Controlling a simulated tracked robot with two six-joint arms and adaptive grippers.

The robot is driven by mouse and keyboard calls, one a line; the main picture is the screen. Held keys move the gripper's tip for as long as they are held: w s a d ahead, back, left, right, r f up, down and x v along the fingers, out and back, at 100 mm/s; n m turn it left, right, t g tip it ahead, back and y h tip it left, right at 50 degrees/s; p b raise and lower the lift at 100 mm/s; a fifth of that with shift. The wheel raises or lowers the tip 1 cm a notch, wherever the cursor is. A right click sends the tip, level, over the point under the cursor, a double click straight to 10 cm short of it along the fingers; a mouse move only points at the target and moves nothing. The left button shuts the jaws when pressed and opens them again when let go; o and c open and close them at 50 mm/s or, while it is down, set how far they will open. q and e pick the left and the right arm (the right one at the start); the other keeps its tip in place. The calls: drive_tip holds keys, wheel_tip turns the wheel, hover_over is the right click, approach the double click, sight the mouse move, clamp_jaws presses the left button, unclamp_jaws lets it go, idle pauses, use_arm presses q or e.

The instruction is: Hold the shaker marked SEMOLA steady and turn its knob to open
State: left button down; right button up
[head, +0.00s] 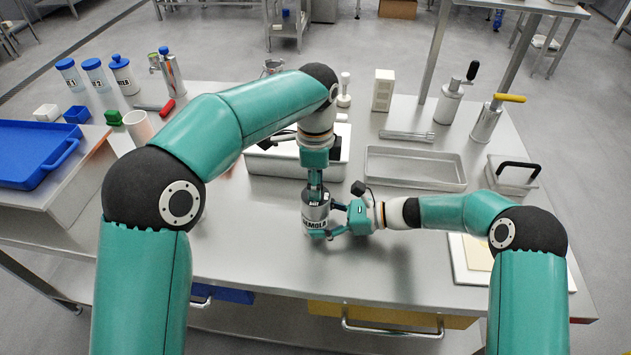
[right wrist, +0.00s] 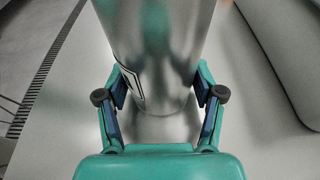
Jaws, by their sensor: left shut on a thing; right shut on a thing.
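The steel shaker marked SEMOLA (head: 315,212) stands upright on the steel table in the middle of the head view. My right gripper (head: 330,220) is shut around its body from the right. In the right wrist view the shaker (right wrist: 165,60) sits between the two fingers of that gripper (right wrist: 162,100), with the edge of its label by the left finger. My left gripper (head: 315,188) points straight down from above and is shut on the top of the shaker. The knob itself is hidden by the left fingers, so its turn cannot be seen.
A steel tray (head: 415,168) lies behind to the right, and a lidded steel container (head: 270,165) stands behind to the left. A white board (head: 470,270) lies near the right edge. White canisters with blue lids (head: 122,75) stand far left. The table's front left is clear.

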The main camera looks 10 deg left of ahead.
use_arm(q)
drive_tip(key=n, duration=1.3)
drive_tip(key=shift+n, duration=0.4)
use_arm(e)
drive_tip(key=shift+s, duration=0.1)
use_arm(q)
drive_tip(key=shift+n, duration=1.9)
drive_tip(key=c, duration=0.8)
unclamp_jaws()
drive_tip(key=shift+o, duration=0.2)
